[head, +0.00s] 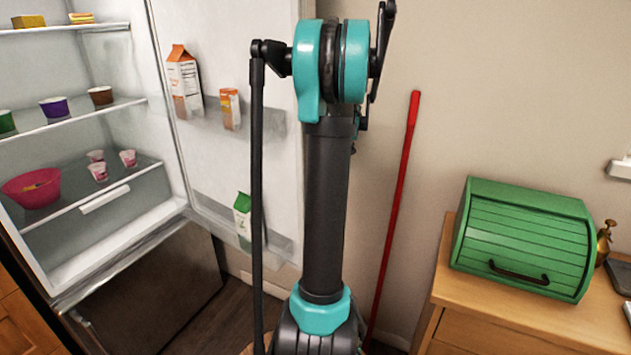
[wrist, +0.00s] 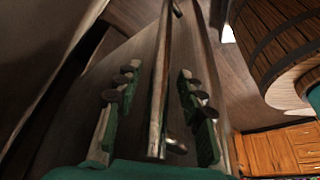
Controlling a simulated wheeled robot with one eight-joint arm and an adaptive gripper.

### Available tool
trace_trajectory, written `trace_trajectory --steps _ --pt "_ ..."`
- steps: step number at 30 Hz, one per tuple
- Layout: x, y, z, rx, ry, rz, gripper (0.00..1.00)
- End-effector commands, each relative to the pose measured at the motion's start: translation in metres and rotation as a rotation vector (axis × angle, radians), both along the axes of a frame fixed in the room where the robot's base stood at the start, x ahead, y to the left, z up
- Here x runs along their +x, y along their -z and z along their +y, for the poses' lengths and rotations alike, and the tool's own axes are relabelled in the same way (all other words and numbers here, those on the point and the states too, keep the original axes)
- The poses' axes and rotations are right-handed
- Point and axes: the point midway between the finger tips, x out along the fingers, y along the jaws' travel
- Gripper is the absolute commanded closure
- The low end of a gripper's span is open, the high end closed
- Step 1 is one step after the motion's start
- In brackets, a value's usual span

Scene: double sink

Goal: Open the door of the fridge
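The fridge (head: 70,270) is at the left of the head view. Its door (head: 235,60) stands wide open, with its inner side and cartons on its racks facing me. In the wrist view, a long bar, seemingly the door handle (wrist: 163,50), runs between the two fingers of my gripper (wrist: 158,78). The fingers are apart, with a gap on each side of the bar, so the gripper is around it but not clamped. In the head view my arm crosses in front of the door's right edge, and my gripper cannot be made out.
The fridge shelves hold a pink bowl (head: 33,188) and several cups. A red pole (head: 398,190) leans against the wall right of my arm. A green bread box (head: 525,235) sits on a wooden cabinet (head: 480,315). A wooden barrel (wrist: 275,45) is close by in the wrist view.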

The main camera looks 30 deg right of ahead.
Motion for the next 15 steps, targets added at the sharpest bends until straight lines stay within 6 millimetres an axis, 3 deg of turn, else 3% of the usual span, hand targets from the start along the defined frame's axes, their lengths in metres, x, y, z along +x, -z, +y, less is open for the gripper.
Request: trace_trajectory --steps 8,15 --pt "-0.002 -0.014 -0.005 0.001 0.000 -0.001 0.61" --pt "-0.009 -0.058 -0.023 0.000 0.002 0.000 0.61"
